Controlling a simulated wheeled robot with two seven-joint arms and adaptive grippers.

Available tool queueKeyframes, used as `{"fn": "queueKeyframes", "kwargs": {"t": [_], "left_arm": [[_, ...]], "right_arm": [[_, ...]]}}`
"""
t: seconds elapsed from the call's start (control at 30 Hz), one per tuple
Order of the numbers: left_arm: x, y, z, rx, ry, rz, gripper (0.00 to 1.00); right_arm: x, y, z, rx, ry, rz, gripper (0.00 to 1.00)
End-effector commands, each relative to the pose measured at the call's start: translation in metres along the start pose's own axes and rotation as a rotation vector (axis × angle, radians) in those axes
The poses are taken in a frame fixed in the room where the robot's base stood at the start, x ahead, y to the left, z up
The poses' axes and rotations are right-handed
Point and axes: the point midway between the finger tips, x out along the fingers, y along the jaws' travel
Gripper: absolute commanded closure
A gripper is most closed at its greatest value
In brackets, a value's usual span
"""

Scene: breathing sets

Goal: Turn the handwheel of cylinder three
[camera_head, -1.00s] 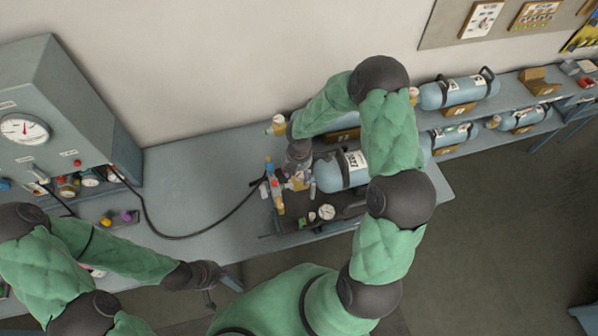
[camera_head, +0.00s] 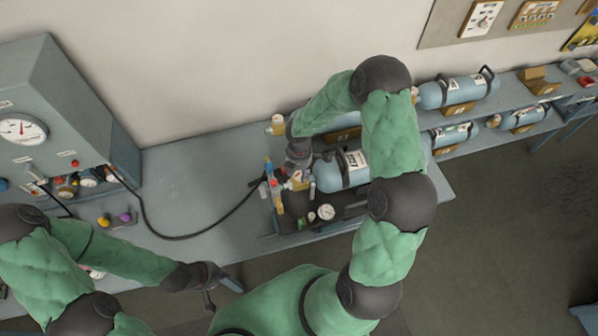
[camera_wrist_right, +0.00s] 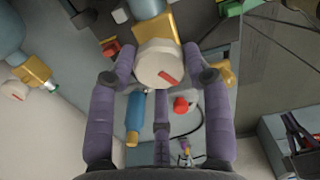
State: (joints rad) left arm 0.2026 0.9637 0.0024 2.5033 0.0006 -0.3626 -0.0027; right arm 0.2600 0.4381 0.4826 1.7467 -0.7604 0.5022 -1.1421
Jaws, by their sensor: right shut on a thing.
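A blue-grey cylinder (camera_head: 345,171) with a white label lies on the bench under my right arm; I cannot read its number. In the right wrist view its brass valve (camera_wrist_right: 150,25) carries a round cream handwheel (camera_wrist_right: 158,64) with a red mark. My right gripper (camera_wrist_right: 160,75) is shut on this handwheel, with a purple finger on each side. In the head view my right gripper (camera_head: 297,180) is at the cylinder's valve end and partly hidden by my wrist. My left gripper (camera_head: 218,285) hangs by the bench's front edge, away from the cylinder; its opening is unclear.
A pressure gauge cabinet (camera_head: 70,110) stands at the left, with a black hose (camera_head: 180,236) running to the valve area. A small gauge (camera_head: 326,212) sits beside the cylinder. More cylinders (camera_head: 458,90) lie at the right. The bench (camera_head: 195,165) between is mostly clear.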

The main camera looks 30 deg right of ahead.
Motion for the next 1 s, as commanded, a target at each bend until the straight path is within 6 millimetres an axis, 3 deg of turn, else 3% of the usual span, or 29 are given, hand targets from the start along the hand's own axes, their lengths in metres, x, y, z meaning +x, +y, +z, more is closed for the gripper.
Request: {"fn": "queueKeyframes", "kwargs": {"t": [0.5,1.0], "left_arm": [[0.041,-0.015,-0.002,0.0,0.0,0.0,1.0],[0.054,-0.019,-0.002,0.0,0.0,0.0,1.0]], "right_arm": [[0.007,-0.002,-0.004,0.341,0.004,-0.008,0.83],[0.005,-0.001,-0.004,0.494,0.004,-0.01,0.83]]}}
